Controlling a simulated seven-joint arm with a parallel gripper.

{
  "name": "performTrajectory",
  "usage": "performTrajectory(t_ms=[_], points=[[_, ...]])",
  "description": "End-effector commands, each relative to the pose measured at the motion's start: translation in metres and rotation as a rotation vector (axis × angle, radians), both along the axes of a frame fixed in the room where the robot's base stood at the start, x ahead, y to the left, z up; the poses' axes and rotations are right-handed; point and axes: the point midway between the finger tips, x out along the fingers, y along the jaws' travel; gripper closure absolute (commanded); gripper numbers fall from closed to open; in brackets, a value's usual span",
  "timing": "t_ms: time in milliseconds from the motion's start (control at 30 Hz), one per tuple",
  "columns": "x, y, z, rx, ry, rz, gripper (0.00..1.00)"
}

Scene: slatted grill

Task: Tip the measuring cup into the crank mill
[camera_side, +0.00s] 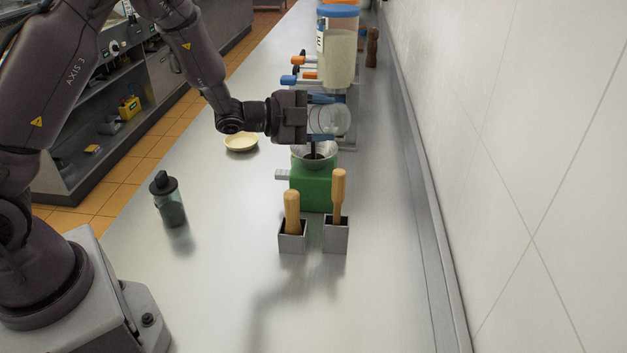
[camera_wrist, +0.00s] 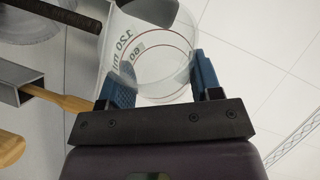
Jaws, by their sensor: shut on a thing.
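My gripper (camera_side: 322,118) is shut on the clear measuring cup (camera_side: 336,120), one blue-padded finger above it and one below. In the side view the cup lies tipped on its side, its round outline facing the camera. In the wrist view the cup (camera_wrist: 160,50) sits between the blue fingers (camera_wrist: 163,80), with red lines and a 120 ml mark showing. No contents can be made out in it. The crank mill (camera_side: 313,188) is a green box with a metal hopper (camera_side: 300,152) on top. The cup is above the hopper, and I cannot see whether anything lies inside.
Two metal holders with wooden handles (camera_side: 291,212) (camera_side: 339,195) stand in front of the mill. A dark green bottle (camera_side: 169,200) stands at left, a pale dish (camera_side: 241,142) behind the arm. Dispensers (camera_side: 340,60) stand behind. A wall (camera_side: 520,150) bounds the right. The front counter is clear.

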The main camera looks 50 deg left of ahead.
Motion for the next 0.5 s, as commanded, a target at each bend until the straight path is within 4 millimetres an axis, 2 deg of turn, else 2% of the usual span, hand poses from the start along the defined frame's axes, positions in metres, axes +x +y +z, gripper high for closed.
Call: performTrajectory(t_ms=[100, 267, 500], points=[[0.001, -0.008, -0.003, 0.133, 0.020, -0.001, 0.66], [0.002, -0.012, -0.008, 0.246, 0.038, -0.002, 0.66], [0.003, -0.023, -0.026, 0.586, 0.096, -0.003, 0.66]])
